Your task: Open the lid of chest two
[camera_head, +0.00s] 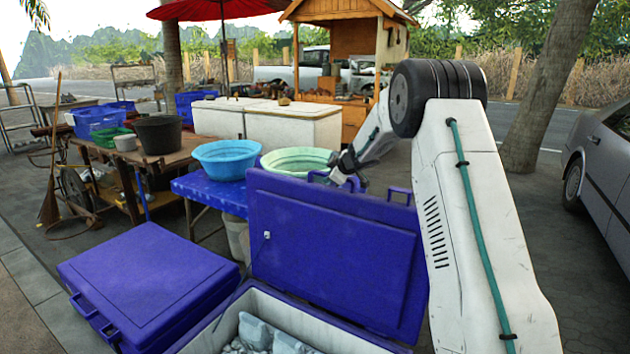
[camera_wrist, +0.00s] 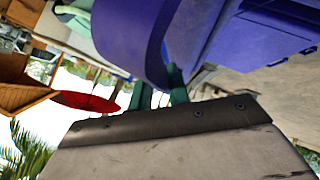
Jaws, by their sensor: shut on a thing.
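A blue chest (camera_head: 232,299) stands at the bottom of the head view with its blue lid (camera_head: 330,250) swung up, tilted back and close to upright. Its white inside shows, holding grey lumps. A second blue chest (camera_head: 150,275) to the left has its lid down. My gripper (camera_head: 338,178) is at the lid's top edge, shut on the left handle (camera_head: 318,176). In the wrist view the green fingertips (camera_wrist: 165,90) meet a curved blue part, the handle (camera_wrist: 135,45). The exact grip is partly hidden. A second handle (camera_head: 399,194) on the lid is free.
Behind the lid stands a blue-topped table (camera_head: 212,193) with a light blue basin (camera_head: 226,160) and a pale green basin (camera_head: 297,161). White chests (camera_head: 290,128) stand farther back. A grey car (camera_head: 603,165) is at the right; the pavement before it is clear.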

